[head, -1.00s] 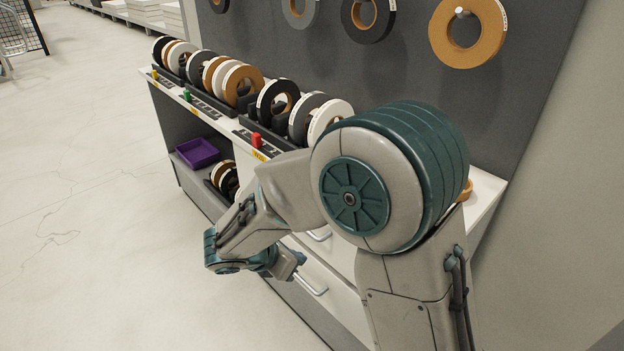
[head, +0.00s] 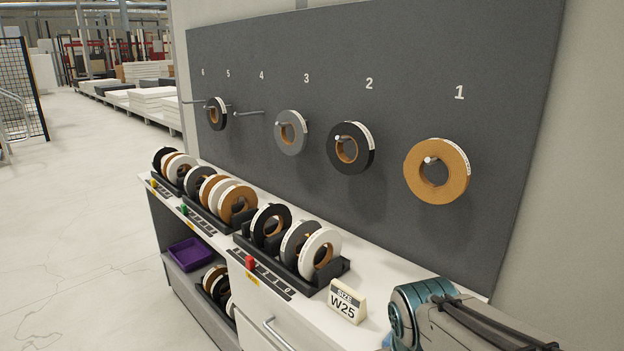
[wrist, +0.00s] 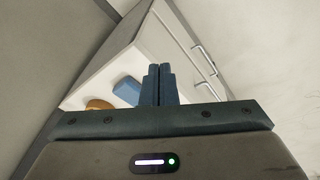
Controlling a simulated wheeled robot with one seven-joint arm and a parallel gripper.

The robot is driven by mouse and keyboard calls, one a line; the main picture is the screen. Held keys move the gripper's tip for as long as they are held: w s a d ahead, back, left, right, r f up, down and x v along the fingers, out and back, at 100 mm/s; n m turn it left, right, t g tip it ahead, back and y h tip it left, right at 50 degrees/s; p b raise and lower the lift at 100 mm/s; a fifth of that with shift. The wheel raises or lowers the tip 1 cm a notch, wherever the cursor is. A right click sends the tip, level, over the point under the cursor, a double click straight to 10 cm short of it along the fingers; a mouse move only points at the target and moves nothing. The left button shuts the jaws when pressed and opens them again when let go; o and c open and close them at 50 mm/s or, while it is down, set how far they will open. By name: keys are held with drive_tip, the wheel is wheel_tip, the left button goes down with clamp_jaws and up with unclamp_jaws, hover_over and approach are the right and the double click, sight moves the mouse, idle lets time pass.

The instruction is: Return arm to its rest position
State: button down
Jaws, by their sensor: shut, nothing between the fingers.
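My gripper (wrist: 159,84) shows in the wrist view with its two blue fingers together and nothing between them. Past the fingers is the white bench top (wrist: 101,77) with drawer handles on its front. In the head view only a teal and grey part of my arm shows at the bottom right, in front of the bench's near end. The gripper itself is outside the head view.
Several tape rolls (head: 437,171) hang on the grey pegboard (head: 250,60). More rolls stand in black racks (head: 345,265) on the bench. A W25 sign (head: 345,301) stands near my arm. A purple bin (head: 188,255) sits below. The floor at left is clear.

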drive_tip(key=shift+s+d+r+m+t+y+p, duration=0.15)
drive_tip(key=shift+s+r+m+y, duration=0.15)
drive_tip(key=shift+r+m, duration=0.25)
drive_tip(key=shift+s+d+r+m+t+y+p, duration=0.15)
drive_tip(key=shift+s+r+m+y, duration=0.1)
drive_tip(key=shift+r+m, duration=0.3)
drive_tip(key=shift+a+f, duration=0.1)
